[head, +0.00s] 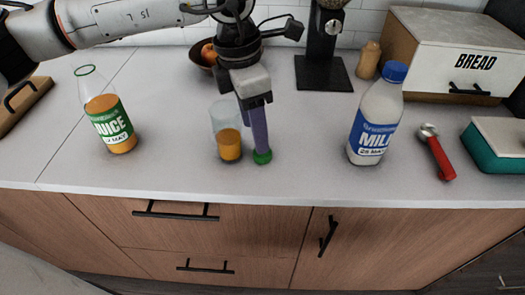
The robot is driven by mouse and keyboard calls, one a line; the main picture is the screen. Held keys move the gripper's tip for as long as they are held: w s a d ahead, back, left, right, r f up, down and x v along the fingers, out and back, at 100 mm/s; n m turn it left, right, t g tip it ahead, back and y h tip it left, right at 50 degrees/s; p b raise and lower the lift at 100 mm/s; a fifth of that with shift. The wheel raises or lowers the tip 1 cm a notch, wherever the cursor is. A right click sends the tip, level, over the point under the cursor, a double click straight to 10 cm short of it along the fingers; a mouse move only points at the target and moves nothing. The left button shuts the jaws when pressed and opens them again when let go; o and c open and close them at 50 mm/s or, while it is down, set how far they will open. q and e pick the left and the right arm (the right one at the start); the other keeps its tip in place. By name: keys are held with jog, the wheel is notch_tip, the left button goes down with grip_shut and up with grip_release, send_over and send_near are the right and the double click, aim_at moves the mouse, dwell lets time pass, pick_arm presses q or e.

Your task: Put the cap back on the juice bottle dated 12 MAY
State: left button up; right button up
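The juice bottle (108,122) stands uncapped at the left of the counter, with orange juice inside and an open green-rimmed neck. Its green label reads JUICE with a small date line ending in MAY; the day is hard to read. A green cap (262,157) is on or just above the counter, right of the glass. My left gripper (261,150) points straight down with its fingertips at the cap. The fingers line up in this view, so their opening and any grip on the cap cannot be made out. My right gripper is not in view.
A glass of orange juice (229,145) stands close left of my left fingers. A blue-capped milk bottle (377,115), a red-handled tool (439,155) and a bread box (450,55) are to the right. Counter between juice bottle and glass is clear.

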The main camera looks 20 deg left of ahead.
pick_arm(q)
jog(key=f, duration=0.2)
jog(key=d+f+p, duration=0.1)
jog(key=f, duration=0.1)
jog(key=shift+d, duration=0.15)
jog(key=shift+f, duration=0.55)
jog(key=c, duration=1.2)
notch_tip(320, 180, up, 10)
jog(key=b, duration=0.1)
